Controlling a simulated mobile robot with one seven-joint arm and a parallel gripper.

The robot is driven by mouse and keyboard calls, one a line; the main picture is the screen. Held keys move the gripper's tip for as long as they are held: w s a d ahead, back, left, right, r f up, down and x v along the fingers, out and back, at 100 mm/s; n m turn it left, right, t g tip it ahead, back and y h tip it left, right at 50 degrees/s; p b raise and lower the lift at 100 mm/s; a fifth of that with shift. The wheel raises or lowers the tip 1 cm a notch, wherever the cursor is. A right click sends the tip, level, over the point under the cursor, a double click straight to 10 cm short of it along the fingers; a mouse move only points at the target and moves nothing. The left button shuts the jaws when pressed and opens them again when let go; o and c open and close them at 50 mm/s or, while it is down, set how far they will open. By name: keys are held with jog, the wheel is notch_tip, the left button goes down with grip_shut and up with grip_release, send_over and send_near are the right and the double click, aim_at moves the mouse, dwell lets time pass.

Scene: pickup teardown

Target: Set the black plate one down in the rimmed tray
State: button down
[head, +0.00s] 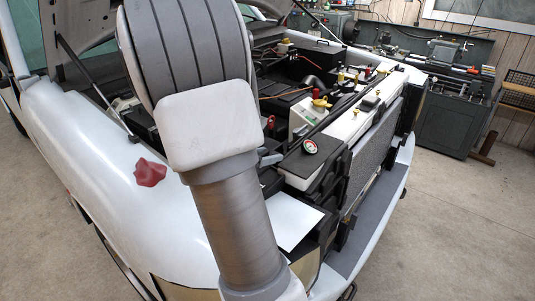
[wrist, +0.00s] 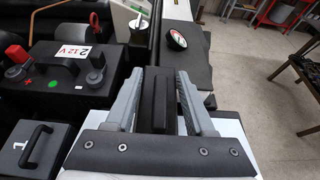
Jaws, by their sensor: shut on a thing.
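My gripper (wrist: 160,80) is shut on a narrow black piece (wrist: 159,105), taken as black plate one, which stands between its two grey fingers in the wrist view. Its lower part is hidden by the gripper body. In the head view my own arm covers most of the gripper, and the held piece cannot be made out. A light flat panel (head: 290,219) lies at the front corner of the engine bay; it also shows below my gripper in the wrist view (wrist: 234,132). I cannot make out a rimmed tray in either view.
A black handled block marked 1 (wrist: 35,150) and a 12 V battery (wrist: 60,72) sit left of my gripper. A round gauge (head: 309,147) sits on a dark ledge ahead.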

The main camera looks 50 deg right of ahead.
jog(key=shift+f+b, duration=1.35)
jog(key=shift+f, duration=0.6)
jog(key=shift+s+a+f+b, duration=0.15)
jog(key=shift+f+b, duration=0.55)
jog(key=shift+f, duration=0.5)
jog(key=shift+c, duration=0.9)
grip_release()
jog(key=shift+r, duration=0.25)
jog(key=v, duration=1.7)
jog(key=shift+r+b, duration=0.15)
jog(key=shift+b, duration=0.25)
